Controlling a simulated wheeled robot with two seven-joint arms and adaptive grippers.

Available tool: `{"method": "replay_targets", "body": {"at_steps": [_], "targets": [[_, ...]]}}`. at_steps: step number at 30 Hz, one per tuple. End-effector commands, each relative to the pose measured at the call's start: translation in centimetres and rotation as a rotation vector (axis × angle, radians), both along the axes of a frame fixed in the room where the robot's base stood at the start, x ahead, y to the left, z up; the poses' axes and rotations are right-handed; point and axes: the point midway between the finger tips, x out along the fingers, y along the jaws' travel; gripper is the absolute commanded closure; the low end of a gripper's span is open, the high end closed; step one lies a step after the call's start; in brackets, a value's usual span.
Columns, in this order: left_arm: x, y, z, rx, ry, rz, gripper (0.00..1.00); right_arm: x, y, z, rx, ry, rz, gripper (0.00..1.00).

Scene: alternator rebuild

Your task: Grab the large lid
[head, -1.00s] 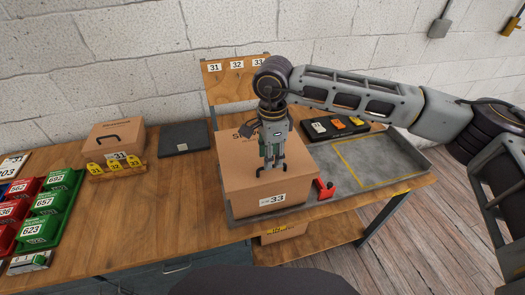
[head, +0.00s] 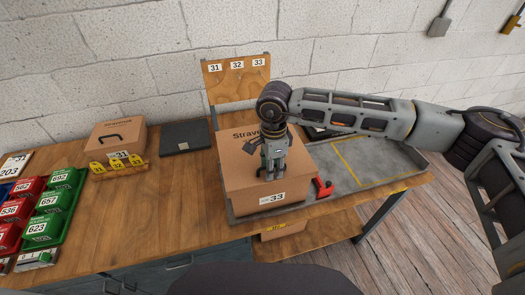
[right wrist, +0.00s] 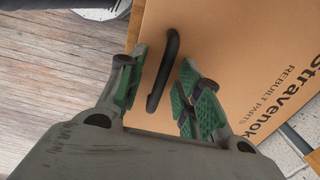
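The large lid (head: 236,160) is the brown cardboard top of the big box (head: 240,196) labelled 33, with "Stravenok" lettering, in the head view. In the right wrist view the lid (right wrist: 225,45) fills much of the picture, and its black bar handle (right wrist: 164,72) lies between my fingers. My right gripper (head: 272,174) is over the lid's top, and in the right wrist view its green-padded fingers (right wrist: 158,92) are spread on either side of the handle with gaps. The handle is mostly hidden by the gripper in the head view. My left gripper is not in view.
The big box sits on a grey metal tray (head: 382,160). A red clamp-like piece (head: 323,187) lies beside it. A smaller box (head: 100,138), a dark flat pad (head: 186,139) and a board with number tags (head: 237,75) are behind. Bare wood (head: 165,210) lies left.

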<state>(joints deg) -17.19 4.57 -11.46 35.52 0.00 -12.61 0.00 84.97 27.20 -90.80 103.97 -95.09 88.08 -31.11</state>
Motion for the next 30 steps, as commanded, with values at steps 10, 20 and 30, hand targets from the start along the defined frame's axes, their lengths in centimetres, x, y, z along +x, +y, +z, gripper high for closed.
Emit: {"method": "replay_targets", "body": {"at_steps": [10,20,30], "targets": [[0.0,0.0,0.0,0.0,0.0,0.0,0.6,0.0,0.0,0.0,0.0,0.0,0.0,1.0],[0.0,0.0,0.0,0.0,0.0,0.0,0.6,0.0,0.0,0.1,0.0,-0.001,0.0,1.0],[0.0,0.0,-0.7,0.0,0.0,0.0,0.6,0.1,0.0,1.9,0.001,-0.003,0.0,1.0]]}}
